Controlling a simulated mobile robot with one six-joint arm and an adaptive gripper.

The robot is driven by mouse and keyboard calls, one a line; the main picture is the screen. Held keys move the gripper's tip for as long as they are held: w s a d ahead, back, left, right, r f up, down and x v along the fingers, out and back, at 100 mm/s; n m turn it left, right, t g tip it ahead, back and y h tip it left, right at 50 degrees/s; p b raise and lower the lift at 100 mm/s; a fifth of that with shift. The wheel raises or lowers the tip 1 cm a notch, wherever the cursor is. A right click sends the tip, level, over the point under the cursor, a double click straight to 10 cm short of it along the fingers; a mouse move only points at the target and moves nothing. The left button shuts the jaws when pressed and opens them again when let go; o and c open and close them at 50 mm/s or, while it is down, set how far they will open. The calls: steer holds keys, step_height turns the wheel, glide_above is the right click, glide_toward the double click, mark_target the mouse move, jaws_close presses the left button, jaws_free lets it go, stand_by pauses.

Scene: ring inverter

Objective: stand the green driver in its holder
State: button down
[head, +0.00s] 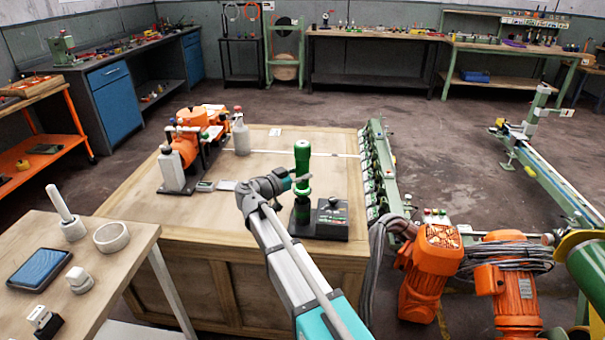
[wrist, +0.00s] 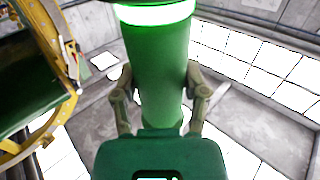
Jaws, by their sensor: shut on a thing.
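The green driver (head: 302,160) stands upright in the head view, its ribbed handle rising above my gripper (head: 301,185). My gripper is shut around it from the left. In the wrist view the driver (wrist: 158,65) is a thick green cylinder with a pale band, and my gripper's fingers (wrist: 160,103) close on both its sides. A dark holder block (head: 332,222) sits on the wooden crate top, directly below and to the right. The driver's lower end lines up with the left part of this block; I cannot tell whether it is seated in it or just above.
The wooden crate top (head: 255,192) has free room to the left. An orange pump unit (head: 190,140) and grey bottles stand behind left. A green rail fixture (head: 373,165) runs along the right edge. A small table (head: 115,275) stands at left.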

mark_target(297, 185)
steer(key=shift+f+b, duration=1.4)
steer(key=shift+f, duration=0.4)
jaws_free()
steer(key=shift+s, duration=0.1)
steer(key=shift+v, duration=6)
steer(key=shift+s, duration=0.1)
